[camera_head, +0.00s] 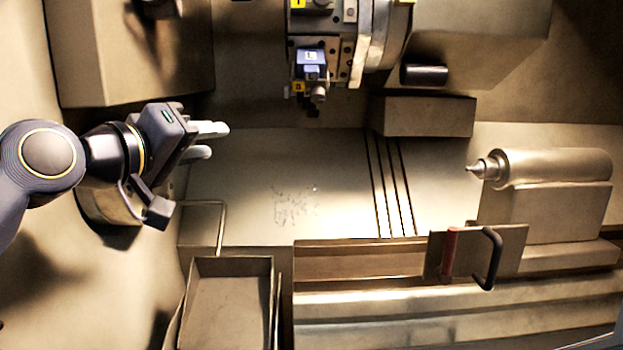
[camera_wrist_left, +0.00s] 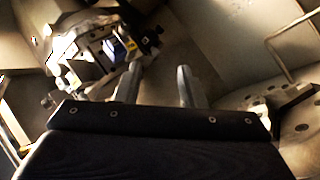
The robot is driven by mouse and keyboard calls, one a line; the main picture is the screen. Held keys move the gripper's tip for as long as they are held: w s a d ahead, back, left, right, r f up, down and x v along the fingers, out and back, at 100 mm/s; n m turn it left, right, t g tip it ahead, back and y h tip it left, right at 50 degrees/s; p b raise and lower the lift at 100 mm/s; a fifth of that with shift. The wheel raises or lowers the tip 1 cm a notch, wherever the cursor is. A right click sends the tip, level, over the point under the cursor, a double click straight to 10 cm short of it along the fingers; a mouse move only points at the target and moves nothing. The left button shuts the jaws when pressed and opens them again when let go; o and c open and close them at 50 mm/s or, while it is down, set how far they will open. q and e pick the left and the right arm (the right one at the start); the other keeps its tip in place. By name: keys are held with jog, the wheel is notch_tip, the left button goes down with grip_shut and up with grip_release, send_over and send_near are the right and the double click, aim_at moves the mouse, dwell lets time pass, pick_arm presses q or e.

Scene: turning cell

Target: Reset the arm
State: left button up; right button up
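My left gripper (camera_head: 212,141) reaches in from the left in the head view, in front of the round chuck, which it partly hides. Its two pale fingers point right and stand apart with nothing between them. In the left wrist view the gripper (camera_wrist_left: 158,85) also shows two separate fingers with an empty gap. My right arm and gripper are in neither view.
The tool turret (camera_head: 372,40) with a blue holder (camera_head: 311,58) hangs at the top centre. A tailstock (camera_head: 552,168) with a pointed centre stands at the right. A door panel with a black handle (camera_head: 490,258) is at lower right. An open tray (camera_head: 228,305) is at lower left. The middle bed is clear.

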pick_arm(q)
jog(key=s+a+f+m+g+y, duration=0.1)
jog(key=s+a+f+g, duration=0.15)
jog(key=s+f, duration=0.85)
jog(key=s+a+f+g+y, duration=0.1)
jog(key=s+f+g, duration=0.4)
jog(key=f, duration=1.2)
jog(key=s+a+f+m+g+y, duration=0.1)
jog(key=s+f+g+y, duration=0.1)
jog(key=s+f, duration=0.95)
notch_tip(320, 180, up, 20)
jog(key=w+p, duration=0.3)
jog(key=p, duration=1.9)
jog(key=shift+a, duration=0.2)
